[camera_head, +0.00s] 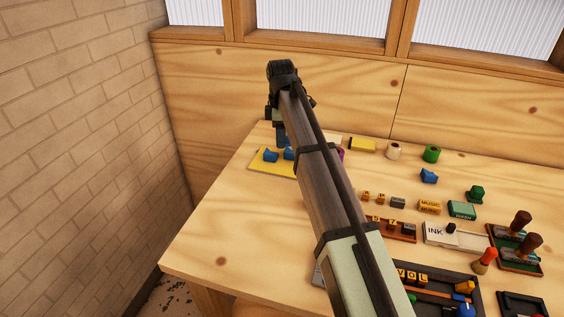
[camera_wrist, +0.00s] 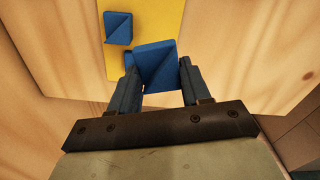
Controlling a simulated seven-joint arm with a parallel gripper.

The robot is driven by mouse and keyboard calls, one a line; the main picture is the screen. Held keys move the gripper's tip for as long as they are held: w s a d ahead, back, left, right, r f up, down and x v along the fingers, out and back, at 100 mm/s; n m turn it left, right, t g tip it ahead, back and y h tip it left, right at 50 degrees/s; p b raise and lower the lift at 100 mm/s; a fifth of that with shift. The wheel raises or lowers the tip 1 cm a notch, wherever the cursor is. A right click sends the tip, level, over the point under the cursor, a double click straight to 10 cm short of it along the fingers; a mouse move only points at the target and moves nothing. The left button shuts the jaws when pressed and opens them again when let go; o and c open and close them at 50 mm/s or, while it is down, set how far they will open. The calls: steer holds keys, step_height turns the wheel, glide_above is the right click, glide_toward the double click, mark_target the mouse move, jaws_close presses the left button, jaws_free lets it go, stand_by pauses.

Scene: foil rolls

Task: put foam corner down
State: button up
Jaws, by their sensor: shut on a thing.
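My gripper (camera_wrist: 158,78) is shut on a blue foam corner (camera_wrist: 155,58), a wedge-like block between its two fingers. It is over or on the yellow mat (camera_wrist: 165,17); I cannot tell whether the block touches it. Another blue foam corner (camera_wrist: 118,27) rests on the mat, up and left of the held one in the wrist view. In the head view my gripper (camera_head: 281,138) points down at the yellow mat (camera_head: 258,167), with the resting corner (camera_head: 270,156) left of the held one (camera_head: 289,154). A further blue corner (camera_head: 429,176) lies on the table to the right.
A cream roll (camera_head: 394,151), a green roll (camera_head: 431,153) and a yellow block (camera_head: 362,146) stand at the back. Stamps and trays, including an ink pad (camera_head: 440,232), crowd the right. The table's left front (camera_head: 230,230) is clear. My arm hides the middle.

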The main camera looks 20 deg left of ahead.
mark_target(281, 168)
steer(key=m, duration=0.3)
steer(key=shift+m, duration=0.3)
steer(key=shift+f, duration=5)
steer(key=shift+f, duration=0.1)
steer(key=o, duration=1)
step_height(281, 168, up, 12)
steer(key=shift+r, duration=0.1)
